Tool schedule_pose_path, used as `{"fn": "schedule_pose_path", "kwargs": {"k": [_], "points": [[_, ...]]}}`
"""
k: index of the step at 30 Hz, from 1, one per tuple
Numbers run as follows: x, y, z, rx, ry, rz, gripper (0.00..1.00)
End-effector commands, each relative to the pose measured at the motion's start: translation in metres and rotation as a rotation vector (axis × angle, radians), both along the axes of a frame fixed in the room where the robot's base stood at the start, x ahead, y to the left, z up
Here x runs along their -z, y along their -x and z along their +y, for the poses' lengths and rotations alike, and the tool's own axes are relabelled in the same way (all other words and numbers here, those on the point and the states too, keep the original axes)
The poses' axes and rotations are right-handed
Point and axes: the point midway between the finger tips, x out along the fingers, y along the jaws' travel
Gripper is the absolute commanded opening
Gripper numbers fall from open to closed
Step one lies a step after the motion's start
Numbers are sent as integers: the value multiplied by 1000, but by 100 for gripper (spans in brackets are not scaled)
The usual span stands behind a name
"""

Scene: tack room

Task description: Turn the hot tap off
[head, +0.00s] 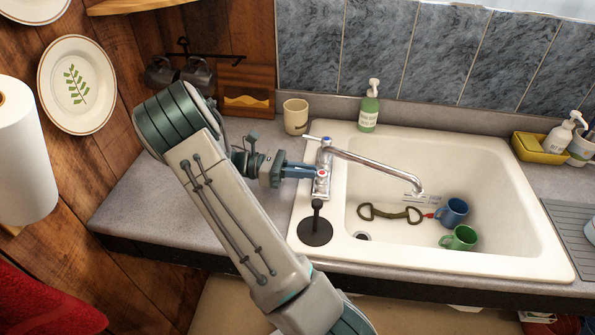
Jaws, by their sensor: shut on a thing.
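The chrome mixer tap (323,180) stands on the left rim of the cream sink (365,263), its long spout (375,165) reaching right over the basin. A lever (312,138) points left from the tap's far side. A red mark (321,173) shows on the tap's near side, beside the blue fingertips of my gripper (308,172). My gripper comes in from the left and is shut on the near hot tap handle, which the fingers mostly hide. I cannot make out water below the spout.
A beige cup (295,116) and green soap bottle (369,106) stand behind. A horse bit (390,214), blue mug (453,212) and green mug (458,238) lie in the basin. The left counter (160,200) is clear.

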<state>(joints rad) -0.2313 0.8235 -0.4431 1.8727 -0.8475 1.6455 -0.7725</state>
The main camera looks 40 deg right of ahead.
Motion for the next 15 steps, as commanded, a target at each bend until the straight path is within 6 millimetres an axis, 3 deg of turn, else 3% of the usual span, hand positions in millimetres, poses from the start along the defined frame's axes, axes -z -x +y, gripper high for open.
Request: {"fn": "schedule_pose_path", "kwargs": {"k": [6, 7, 9, 15], "points": [[0, 2, -2, 9, 1, 2, 0], [0, 2, -1, 9, 1, 2, 15], [0, 2, -1, 8, 0, 2, 34], [0, 0, 2, -1, 0, 1, 34]]}}
